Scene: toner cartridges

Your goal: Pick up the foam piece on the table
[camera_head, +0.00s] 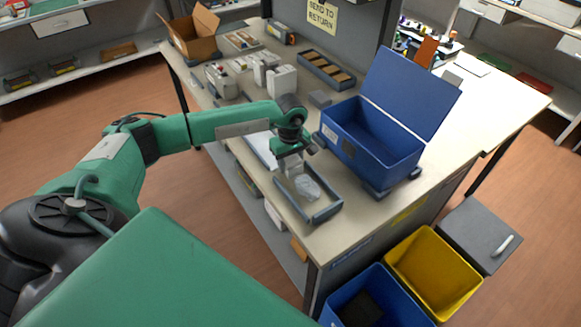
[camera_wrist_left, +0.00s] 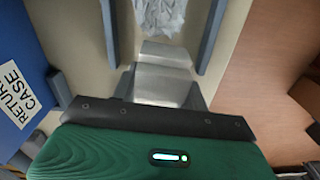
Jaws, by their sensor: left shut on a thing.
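My left gripper (camera_head: 290,165) points down over the grey-rimmed tray (camera_head: 322,217) at the table's near edge. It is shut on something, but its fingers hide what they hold. In the left wrist view the pale grey fingers (camera_wrist_left: 165,60) are close together. A crumpled clear bag (camera_head: 308,187) lies in the tray just past the fingertips; it also shows in the left wrist view (camera_wrist_left: 160,14). I cannot make out the foam piece for certain in either view. My right gripper is not in view.
An open blue case (camera_head: 372,140) with its lid up stands right of the gripper. White parts (camera_head: 270,75) and a divided tray (camera_head: 327,70) lie farther back. Yellow (camera_head: 433,275) and blue (camera_head: 375,300) bins stand below the table's right end. The tabletop's far right is mostly clear.

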